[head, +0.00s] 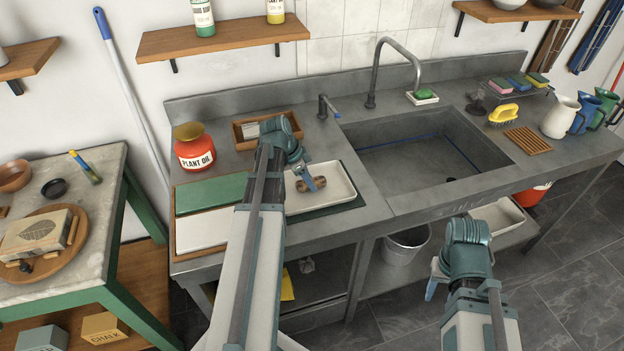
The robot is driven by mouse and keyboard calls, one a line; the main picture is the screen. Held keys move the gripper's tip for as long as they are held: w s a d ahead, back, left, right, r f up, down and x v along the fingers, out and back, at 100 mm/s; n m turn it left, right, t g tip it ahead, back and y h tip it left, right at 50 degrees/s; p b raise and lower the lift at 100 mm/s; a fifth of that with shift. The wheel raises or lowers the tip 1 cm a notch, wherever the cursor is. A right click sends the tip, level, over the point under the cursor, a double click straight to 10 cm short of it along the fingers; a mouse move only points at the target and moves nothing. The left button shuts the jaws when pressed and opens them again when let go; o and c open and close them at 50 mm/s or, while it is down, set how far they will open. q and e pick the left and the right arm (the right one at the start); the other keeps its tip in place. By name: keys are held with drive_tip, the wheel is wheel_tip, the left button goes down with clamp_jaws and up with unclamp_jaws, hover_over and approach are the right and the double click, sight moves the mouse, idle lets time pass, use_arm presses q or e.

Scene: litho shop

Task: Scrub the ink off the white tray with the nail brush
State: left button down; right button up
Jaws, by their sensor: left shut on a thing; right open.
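The white tray (335,170) lies on the counter left of the sink, on a dark green mat. My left gripper (311,184) reaches over the tray and is shut on a small brown wooden piece, which looks like the nail brush (319,183). The brush is over the tray floor; I cannot tell whether its bristles touch it. My arm hides the tray's left part, and I cannot make out ink on the part that shows. My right gripper (434,281) is open and empty, low in front of the counter, below the sink.
A red plant oil jar (195,150), a green slab (210,194) and a wooden box (243,137) stand near the tray. The sink (420,160) is to the right. A yellow-handled brush (503,114), a wooden rack (527,141) and jugs stand beyond it.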

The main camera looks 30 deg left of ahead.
sight(320, 180)
use_arm(q)
drive_tip(key=shift+s+a, duration=0.6)
drive_tip(key=shift+s, duration=0.2)
drive_tip(key=shift+w+d, duration=0.1)
drive_tip(key=shift+w+d, duration=0.75)
drive_tip(key=shift+w, duration=0.2)
drive_tip(key=shift+w+d+f, duration=0.1)
drive_tip(key=shift+w+d, duration=0.7)
drive_tip(key=shift+w, duration=0.1)
